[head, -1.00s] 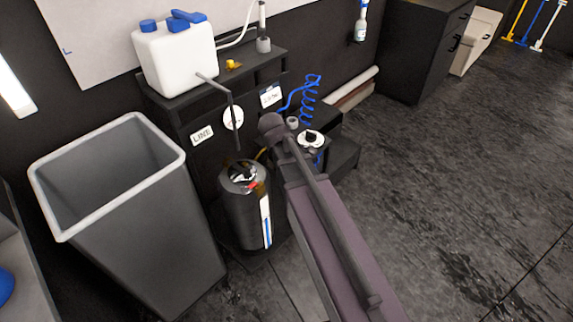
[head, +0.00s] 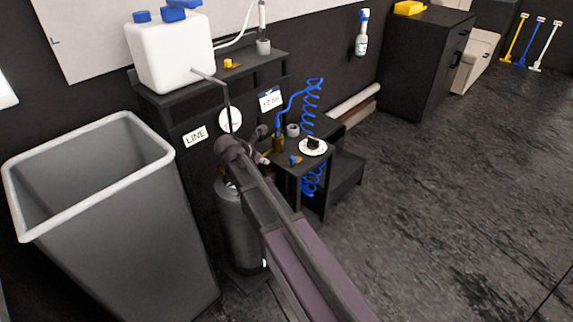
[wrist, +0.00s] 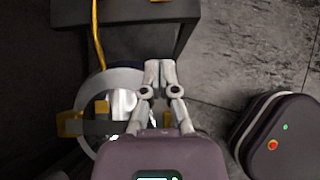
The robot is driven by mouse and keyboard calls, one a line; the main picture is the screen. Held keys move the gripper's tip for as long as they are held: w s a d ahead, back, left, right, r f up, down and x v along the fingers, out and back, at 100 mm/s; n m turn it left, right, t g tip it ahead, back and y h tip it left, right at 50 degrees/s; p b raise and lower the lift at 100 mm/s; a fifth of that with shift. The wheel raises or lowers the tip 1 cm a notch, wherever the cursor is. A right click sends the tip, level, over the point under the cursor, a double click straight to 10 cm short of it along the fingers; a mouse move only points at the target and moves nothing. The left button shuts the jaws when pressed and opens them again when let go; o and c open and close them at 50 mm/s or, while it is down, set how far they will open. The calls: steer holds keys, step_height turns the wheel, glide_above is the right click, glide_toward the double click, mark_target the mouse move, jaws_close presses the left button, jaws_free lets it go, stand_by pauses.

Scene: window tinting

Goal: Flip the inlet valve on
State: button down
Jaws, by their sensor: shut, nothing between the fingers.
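A dark pressure tank (head: 232,222) stands on the floor below the shelf, partly behind my arm. Its top fittings are mostly hidden in the head view. In the wrist view, a round metal rim (wrist: 88,97) with shiny and yellow parts inside lies left of my gripper (wrist: 160,66). The gripper's fingertips are together and hold nothing. A small blue piece (head: 295,160) sits on the low black stand, beside a white dial with a black knob (head: 313,147). I cannot tell for certain which part is the inlet valve.
A large grey bin (head: 110,225) stands left of the tank. A white jug (head: 170,55) is on the shelf, above a LINE label (head: 195,136). A coiled blue hose (head: 311,100) hangs by the stand. A yellow hose (wrist: 98,35) shows in the wrist view. Floor at right is clear.

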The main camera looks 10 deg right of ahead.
mark_target(290, 162)
stand_by(0.3)
steer(key=shift+b+x, duration=0.85)
steer(key=shift+x, duration=0.25)
steer(key=b+x, duration=0.5)
steer(key=x, duration=0.3)
steer(key=shift+b, duration=0.4)
steer(key=shift+w+d+r, duration=0.15)
steer(key=shift+w+d, duration=0.5)
steer(key=shift+d, duration=0.2)
steer(key=shift+w+d, duration=0.5)
steer(key=shift+d, duration=0.25)
steer(key=shift+w+a, duration=0.1)
